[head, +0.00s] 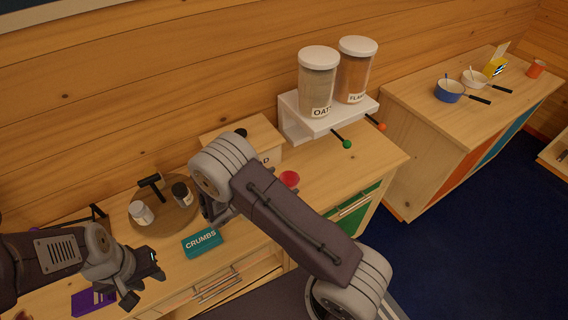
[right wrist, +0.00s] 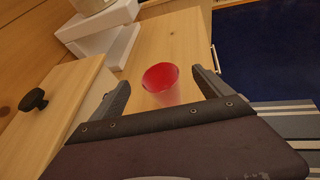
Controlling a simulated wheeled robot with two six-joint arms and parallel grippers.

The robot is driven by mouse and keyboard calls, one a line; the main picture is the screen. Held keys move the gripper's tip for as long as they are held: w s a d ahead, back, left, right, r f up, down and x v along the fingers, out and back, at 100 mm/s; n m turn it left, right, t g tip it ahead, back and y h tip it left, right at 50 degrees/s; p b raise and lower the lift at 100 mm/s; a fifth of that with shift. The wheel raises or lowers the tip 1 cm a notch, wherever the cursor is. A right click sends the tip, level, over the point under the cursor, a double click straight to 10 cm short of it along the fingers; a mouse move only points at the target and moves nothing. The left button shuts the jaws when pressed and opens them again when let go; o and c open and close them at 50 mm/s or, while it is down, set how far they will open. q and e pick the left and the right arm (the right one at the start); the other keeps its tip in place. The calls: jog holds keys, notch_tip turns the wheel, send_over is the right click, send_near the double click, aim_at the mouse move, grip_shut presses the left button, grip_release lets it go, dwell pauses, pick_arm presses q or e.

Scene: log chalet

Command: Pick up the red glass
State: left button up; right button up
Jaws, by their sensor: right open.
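The red glass (head: 290,179) stands on the wooden counter, partly behind my right arm in the head view. In the right wrist view the red glass (right wrist: 161,83) shows between and beyond the spread fingers of my right gripper (right wrist: 162,86). That gripper is open and empty; I cannot tell how far the glass is from the fingertips. In the head view my right arm mostly hides its gripper. My left gripper (head: 143,277) is at the lower left over the counter front, with its fingers apart and nothing between them.
A bread box (head: 267,139) with a dark knob stands behind the glass. A white dispenser stand (head: 297,117) holds oat and flake jars. A teal crumbs box (head: 202,242) and a round wooden tray (head: 158,232) with jars are to the left. Counter right of the glass is clear.

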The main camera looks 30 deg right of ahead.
aim_at(295, 177)
jog(key=s+a+n+p, duration=0.2)
jog(key=a, duration=0.2)
jog(key=shift+t, duration=0.4)
jog(key=p+x, duration=0.2)
jog(key=x, duration=0.6)
jog(key=shift+p, duration=0.35)
jog(key=shift+x, duration=1.15)
jog(key=shift+w+f, duration=0.15)
jog(key=shift+f, duration=0.1)
jog(key=shift+a+r, duration=0.15)
jog(key=shift+a, duration=0.05)
jog(key=c, duration=1.5)
pick_arm(q)
jog(key=r, duration=0.5)
jog(key=shift+s+a+r, duration=0.2)
jog(key=shift+a, duration=0.05)
pick_arm(e)
jog(key=shift+d, duration=0.1)
jog(key=shift+c, duration=0.6)
